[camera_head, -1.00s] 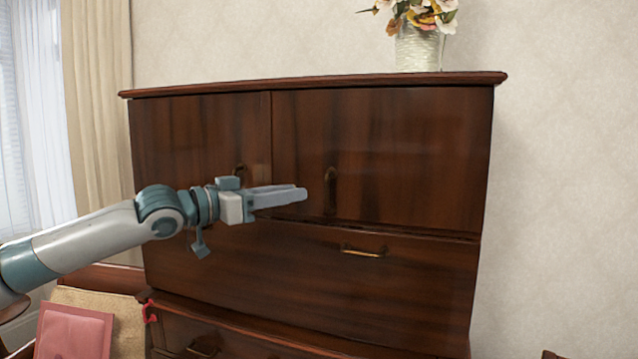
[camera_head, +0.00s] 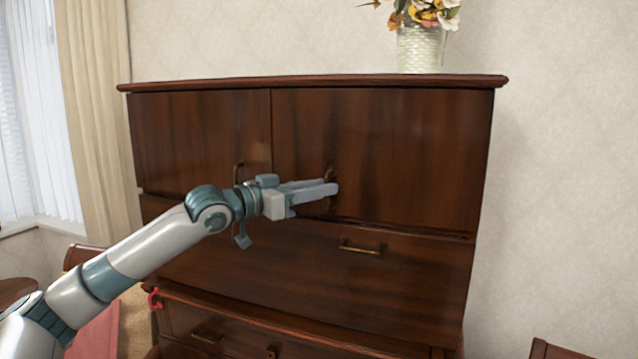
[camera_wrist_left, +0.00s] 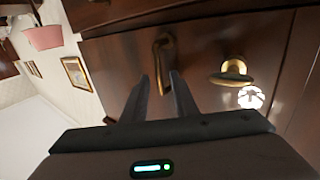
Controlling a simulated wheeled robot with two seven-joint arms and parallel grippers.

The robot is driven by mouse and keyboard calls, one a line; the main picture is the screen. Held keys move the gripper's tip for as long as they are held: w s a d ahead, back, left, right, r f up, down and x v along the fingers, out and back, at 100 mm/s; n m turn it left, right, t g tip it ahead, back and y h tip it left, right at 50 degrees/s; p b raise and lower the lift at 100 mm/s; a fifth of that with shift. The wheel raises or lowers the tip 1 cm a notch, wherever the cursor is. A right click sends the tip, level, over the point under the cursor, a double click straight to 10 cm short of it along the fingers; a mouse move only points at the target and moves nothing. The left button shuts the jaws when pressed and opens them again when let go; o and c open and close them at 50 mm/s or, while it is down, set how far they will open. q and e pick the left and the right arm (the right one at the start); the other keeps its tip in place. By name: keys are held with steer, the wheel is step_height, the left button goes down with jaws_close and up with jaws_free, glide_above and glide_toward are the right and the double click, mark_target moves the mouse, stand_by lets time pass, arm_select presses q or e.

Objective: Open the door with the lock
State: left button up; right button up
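A dark wood cabinet has a left door (camera_head: 200,135) and a right door (camera_head: 400,150) at its top; both look closed. A brass handle (camera_head: 329,173) is on the right door, another handle (camera_head: 239,172) on the left door. My left gripper (camera_head: 334,188) is in front of the right door's handle and hides its lower part. A brass handle (camera_wrist_left: 165,58) shows just beyond the fingertips. I cannot make out a lock for certain. My right gripper is out of view.
A drawer with a brass handle (camera_head: 362,248) is below the doors. A vase of flowers (camera_head: 420,48) stands on the cabinet top. A red item (camera_head: 154,298) hangs at the lower left. A chair back (camera_head: 560,350) is at the lower right.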

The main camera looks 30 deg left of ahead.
arm_select(q)
steer(key=shift+w, duration=0.15)
jaws_close()
stand_by(1.4)
